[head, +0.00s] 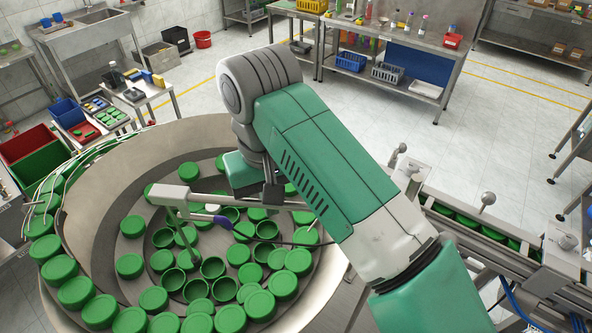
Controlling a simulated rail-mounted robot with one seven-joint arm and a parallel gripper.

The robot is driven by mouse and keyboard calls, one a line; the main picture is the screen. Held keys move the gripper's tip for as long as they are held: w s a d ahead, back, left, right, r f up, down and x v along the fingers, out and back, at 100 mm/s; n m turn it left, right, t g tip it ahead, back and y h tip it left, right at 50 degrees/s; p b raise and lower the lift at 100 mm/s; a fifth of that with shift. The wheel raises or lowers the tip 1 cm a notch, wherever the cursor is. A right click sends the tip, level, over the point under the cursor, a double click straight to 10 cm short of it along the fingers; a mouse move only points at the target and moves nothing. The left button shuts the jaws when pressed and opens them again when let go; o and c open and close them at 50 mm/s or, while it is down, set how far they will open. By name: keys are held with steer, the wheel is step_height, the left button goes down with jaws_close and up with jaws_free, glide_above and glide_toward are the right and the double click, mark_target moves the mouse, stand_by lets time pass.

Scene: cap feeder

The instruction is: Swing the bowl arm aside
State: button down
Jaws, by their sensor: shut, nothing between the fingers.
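The round metal feeder bowl (100,222) fills the lower left of the head view, with many green caps in it. The bowl arm, a grey bar (205,196), lies across the bowl above the caps. A thin rod hangs from its left part down among the caps. A small purple piece (222,221) shows just below the bar. My gripper (268,182) is over the bowl, close to the right part of the bar. It is shut with nothing in it. My arm partly hides the fingers, and I cannot tell whether they touch the bar.
A conveyor (475,228) carrying green caps runs off to the right, with round-headed knobs beside it. A small table with trays (112,108) and red and green bins (35,155) stand left of the bowl. A bench (400,62) stands behind. The floor between is clear.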

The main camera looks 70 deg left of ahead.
step_height(320, 180, up, 12)
steer(key=p, duration=0.9)
steer(key=shift+p, duration=0.35)
stand_by(0.5)
steer(key=shift+d, duration=0.1)
